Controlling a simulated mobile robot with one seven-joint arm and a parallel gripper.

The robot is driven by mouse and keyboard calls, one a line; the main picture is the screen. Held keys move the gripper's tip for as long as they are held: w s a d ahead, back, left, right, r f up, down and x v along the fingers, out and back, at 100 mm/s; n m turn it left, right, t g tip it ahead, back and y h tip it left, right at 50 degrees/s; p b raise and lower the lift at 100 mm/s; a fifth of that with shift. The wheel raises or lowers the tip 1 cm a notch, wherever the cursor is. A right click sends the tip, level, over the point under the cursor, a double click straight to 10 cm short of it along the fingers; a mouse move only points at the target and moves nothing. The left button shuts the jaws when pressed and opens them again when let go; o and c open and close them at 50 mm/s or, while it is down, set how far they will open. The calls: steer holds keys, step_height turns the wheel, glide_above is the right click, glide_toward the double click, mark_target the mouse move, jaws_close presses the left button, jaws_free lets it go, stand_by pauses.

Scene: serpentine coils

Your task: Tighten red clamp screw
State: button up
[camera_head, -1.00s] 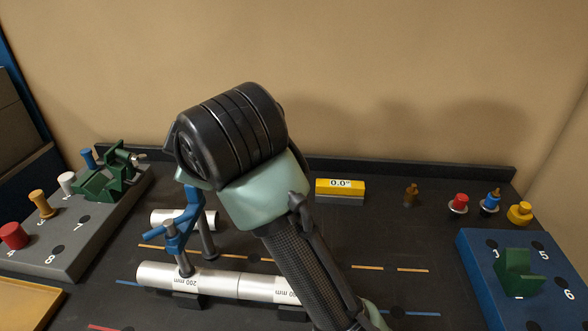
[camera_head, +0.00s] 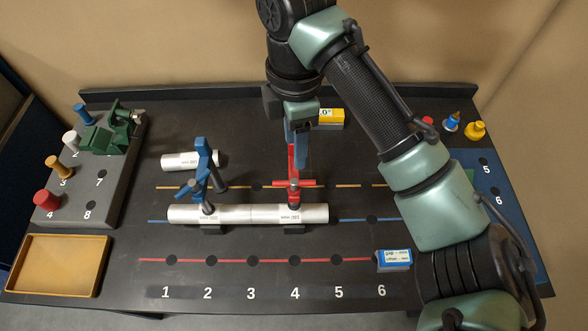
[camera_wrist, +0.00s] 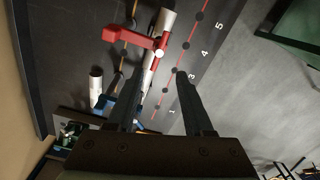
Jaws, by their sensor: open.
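The red clamp (camera_head: 292,186) stands at the right part of the silver tube (camera_head: 255,214), above number 4. Its screw details are too small to make out in the head view. My gripper (camera_head: 299,152) is above and behind the clamp, fingers pointing down and partly overlapping it in the picture. In the wrist view the red clamp (camera_wrist: 137,39) lies beyond the fingertips, with a pale round end at its right. My gripper (camera_wrist: 159,72) is open there, with nothing between its fingers. Whether a finger touches the clamp cannot be told.
A blue clamp (camera_head: 203,168) stands on the tube's left part. A shorter tube (camera_head: 180,161) lies behind. A yellow gauge block (camera_head: 331,118) is behind my gripper, and a blue box (camera_head: 394,260) is at front right. An orange tray (camera_head: 60,264) is at left. The table's front middle is clear.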

mark_target(295, 181)
step_height(295, 181, down, 12)
steer(key=shift+r+p, duration=0.25)
steer(key=shift+p, duration=0.5)
jaws_close()
